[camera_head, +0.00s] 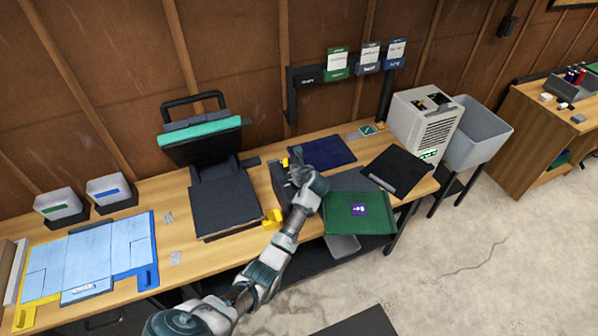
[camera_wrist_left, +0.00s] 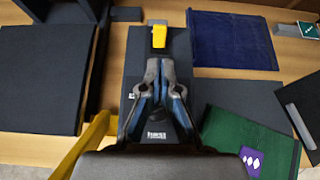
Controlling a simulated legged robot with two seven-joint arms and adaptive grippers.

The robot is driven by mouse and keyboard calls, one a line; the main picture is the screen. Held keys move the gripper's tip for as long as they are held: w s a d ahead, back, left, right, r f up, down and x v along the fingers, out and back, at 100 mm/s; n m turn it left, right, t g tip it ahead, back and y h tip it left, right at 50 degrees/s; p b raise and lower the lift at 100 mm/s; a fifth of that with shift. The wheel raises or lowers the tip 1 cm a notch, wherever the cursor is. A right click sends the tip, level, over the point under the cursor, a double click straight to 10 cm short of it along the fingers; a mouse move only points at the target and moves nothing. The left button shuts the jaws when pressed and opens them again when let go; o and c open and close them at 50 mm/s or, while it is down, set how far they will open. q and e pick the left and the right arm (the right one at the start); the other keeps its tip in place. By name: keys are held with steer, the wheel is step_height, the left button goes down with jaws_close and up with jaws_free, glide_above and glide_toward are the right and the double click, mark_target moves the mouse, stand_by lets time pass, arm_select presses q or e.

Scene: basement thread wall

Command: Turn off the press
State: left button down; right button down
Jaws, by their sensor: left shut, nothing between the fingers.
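The press (camera_head: 200,140) stands open at the left-centre of the bench, its teal-edged upper plate raised on a black handle frame above a dark lower plate (camera_head: 225,205). Right of it is a dark control box (camera_head: 279,183) with a small yellow switch (camera_head: 285,162), which also shows in the wrist view (camera_wrist_left: 159,36). My left gripper (camera_head: 296,165) is shut and empty over this box. In the wrist view its closed fingertips (camera_wrist_left: 160,65) point at the yellow switch, with a small gap in the picture. I cannot tell whether they touch the box. My right gripper is not in view.
A yellow part (camera_head: 272,218) sticks out at the box's near end. Navy cloth (camera_head: 328,153) and green cloth (camera_head: 360,213) lie to the right, near a black folder (camera_head: 398,172). A white machine (camera_head: 424,125) and grey bin (camera_head: 478,135) stand beyond. Blue sheets (camera_head: 90,257) lie left.

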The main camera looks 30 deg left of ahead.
arm_select(q)
steer(key=v, duration=0.3)
steer(key=shift+s+r, duration=0.3)
steer(key=shift+s, duration=0.1)
steer(key=shift+s+d+r, duration=0.1)
steer(key=shift+d+r, duration=0.1)
steer(key=shift+d, duration=0.3)
steer(key=shift+s+d+r, duration=0.1)
steer(key=shift+d+r, duration=0.1)
steer(key=shift+d, duration=0.3)
